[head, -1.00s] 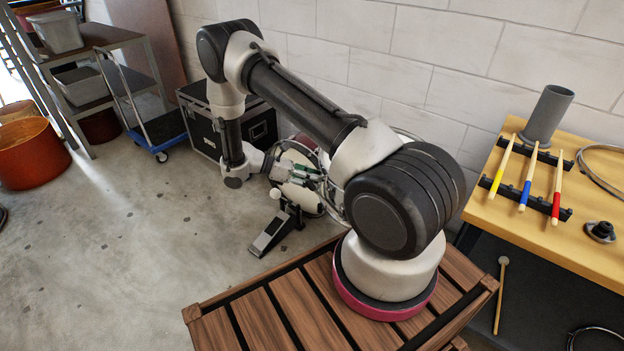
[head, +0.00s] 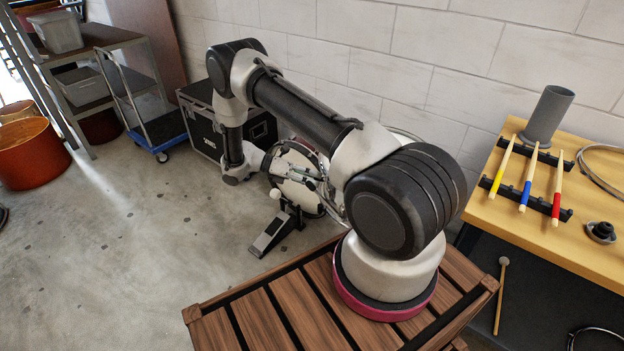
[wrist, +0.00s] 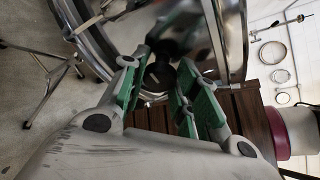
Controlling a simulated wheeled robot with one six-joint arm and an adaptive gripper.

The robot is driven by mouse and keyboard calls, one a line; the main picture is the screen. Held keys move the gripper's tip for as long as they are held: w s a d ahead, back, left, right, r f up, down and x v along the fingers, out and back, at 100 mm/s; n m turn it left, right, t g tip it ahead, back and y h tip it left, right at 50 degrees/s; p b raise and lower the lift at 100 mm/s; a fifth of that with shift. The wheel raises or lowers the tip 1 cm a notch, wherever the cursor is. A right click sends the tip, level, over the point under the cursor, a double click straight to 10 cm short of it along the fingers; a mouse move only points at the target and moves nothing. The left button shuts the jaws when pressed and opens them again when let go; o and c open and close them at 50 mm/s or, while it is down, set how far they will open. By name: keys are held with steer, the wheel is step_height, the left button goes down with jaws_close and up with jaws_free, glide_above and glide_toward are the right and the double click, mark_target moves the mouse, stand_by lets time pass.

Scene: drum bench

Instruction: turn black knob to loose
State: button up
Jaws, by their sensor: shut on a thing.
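The black knob (wrist: 160,76) is a dark round shape between the green finger pads in the wrist view, partly in shadow beside a chrome drum hoop (wrist: 235,35). My gripper (wrist: 163,80) is shut on it, with a pad on either side. In the head view my gripper (head: 312,174) is small, at the drum (head: 297,192) near the wall; the knob cannot be made out there. The knob's turned position cannot be read.
A bass pedal (head: 272,233) stands on the floor before the drum. A slatted wooden platform (head: 270,312) is under my arm. At right, a bench (head: 560,250) holds three mallets (head: 530,180), a grey cylinder (head: 547,115) and a black flanged part (head: 602,231).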

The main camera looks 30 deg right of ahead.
steer(key=shift+a+f, duration=0.1)
steer(key=o, duration=1)
steer(key=v, duration=1.2)
